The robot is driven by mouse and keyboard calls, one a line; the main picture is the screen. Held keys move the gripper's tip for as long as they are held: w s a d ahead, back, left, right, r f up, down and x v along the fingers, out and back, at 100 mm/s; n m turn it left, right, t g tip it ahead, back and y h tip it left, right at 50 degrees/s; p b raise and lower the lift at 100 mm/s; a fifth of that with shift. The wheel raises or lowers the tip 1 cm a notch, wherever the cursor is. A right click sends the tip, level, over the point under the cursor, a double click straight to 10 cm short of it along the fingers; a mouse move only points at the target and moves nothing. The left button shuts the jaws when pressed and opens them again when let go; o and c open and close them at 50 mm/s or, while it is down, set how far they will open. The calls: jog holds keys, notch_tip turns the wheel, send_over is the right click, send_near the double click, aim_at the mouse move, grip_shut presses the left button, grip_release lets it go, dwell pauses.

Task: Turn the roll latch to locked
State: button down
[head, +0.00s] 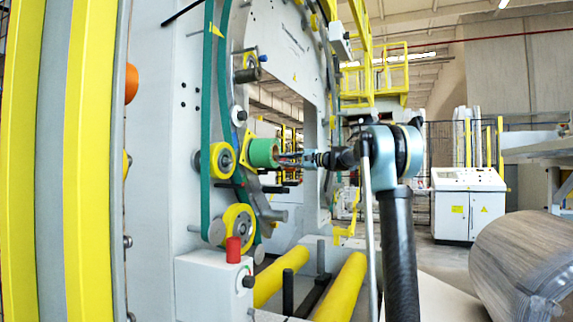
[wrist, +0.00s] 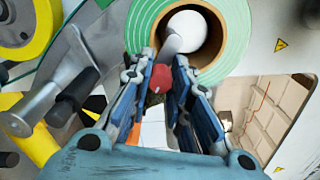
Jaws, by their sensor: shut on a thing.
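A green roll (head: 264,152) with a brown core sits on the ring of the wrapping machine. In the wrist view the green roll (wrist: 222,20) surrounds a pale hub (wrist: 188,32) inside its core. The roll latch (wrist: 170,46) is a grey lever in front of the hub, with a red tip (wrist: 160,78) pointing toward me. My gripper (wrist: 163,70) is shut on the latch, its blue fingers on either side of the red tip. In the head view my gripper (head: 290,158) is at the roll's face, and the latch is too small to make out.
Yellow rollers (head: 222,160) and a green belt (head: 207,110) are left of the roll. A grey handle with a black grip (wrist: 72,95) is close on the left in the wrist view. A white box with a red button (head: 233,250) stands below, near yellow rollers (head: 342,290).

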jog(key=shift+f, duration=0.1)
dwell(0.5)
jog(key=c, duration=1.4)
grip_release()
jog(key=shift+c, duration=0.2)
jog(key=shift+d, duration=0.15)
jog(key=v, duration=1.1)
jog(key=shift+d, duration=0.4)
